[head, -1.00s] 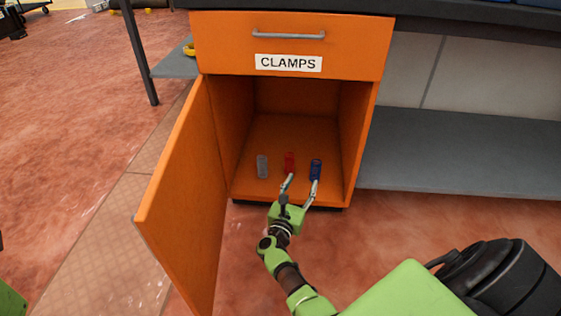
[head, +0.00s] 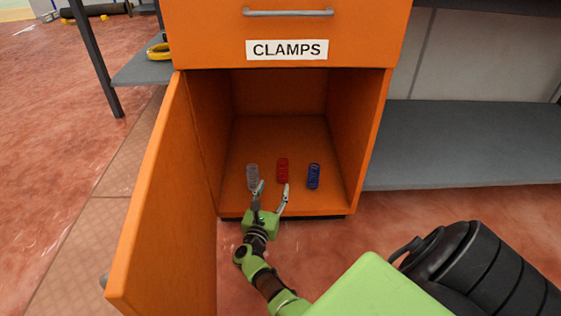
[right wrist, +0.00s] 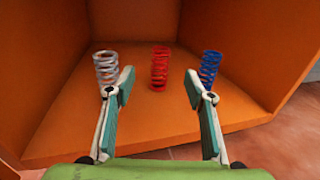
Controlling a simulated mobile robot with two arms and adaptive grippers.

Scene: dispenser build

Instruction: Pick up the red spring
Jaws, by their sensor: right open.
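The red spring (head: 283,170) stands upright on the cabinet floor, between a grey spring (head: 252,176) on its left and a blue spring (head: 314,176) on its right. My right gripper (head: 272,188) is open and empty at the cabinet's front edge, nearer to me than the springs. In the right wrist view the red spring (right wrist: 159,68) shows beyond the fingertips, in the gap between them. The grey spring (right wrist: 106,68) is just beyond the left finger and the blue spring (right wrist: 209,68) just beyond the right finger. My left gripper is not in view.
The orange cabinet (head: 290,213) has its door (head: 165,205) swung open to the left. Its side walls flank the springs. A closed drawer (head: 285,35) labelled CLAMPS is above the opening. A grey shelf (head: 460,145) is at the right.

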